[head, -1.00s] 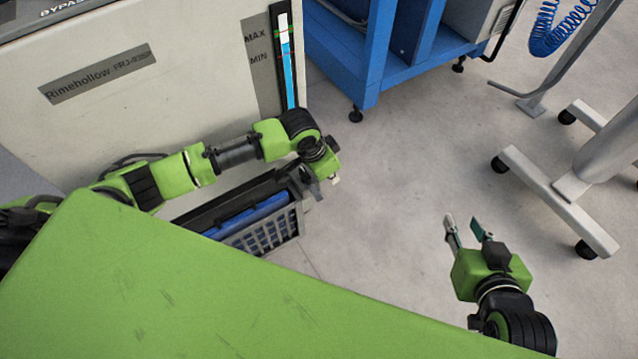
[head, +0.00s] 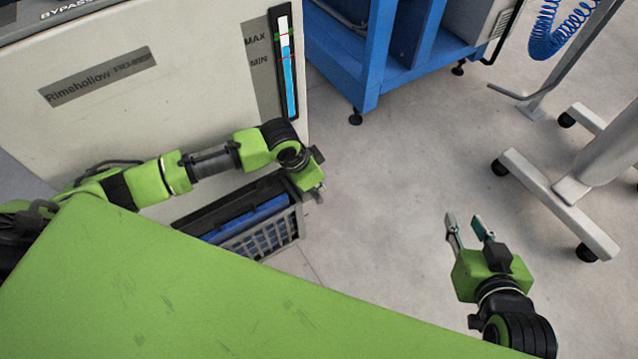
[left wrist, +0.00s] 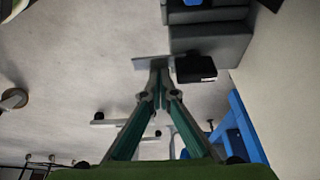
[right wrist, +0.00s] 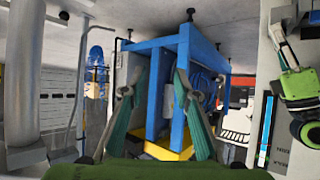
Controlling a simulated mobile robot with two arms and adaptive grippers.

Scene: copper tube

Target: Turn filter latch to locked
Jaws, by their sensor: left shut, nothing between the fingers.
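The grey slotted filter housing (head: 272,241) sits low at the machine's front, with a blue panel (head: 250,217) inside. My left gripper (head: 318,192) is at its right end, pointing down. In the left wrist view its fingers (left wrist: 158,75) are closed together and empty. A flat grey plate (left wrist: 150,62) shows right at the fingertips, beside a black block (left wrist: 195,68) on the grey housing (left wrist: 212,42). I cannot tell which piece is the latch, nor whether the fingers touch it. My right gripper (head: 465,222) is open and empty over the floor.
The pale machine (head: 190,75) stands behind my left arm, with a level gauge (head: 286,65). A blue cart (head: 375,60) is at the back. A wheeled stand (head: 560,190) is at the right. The floor between is clear.

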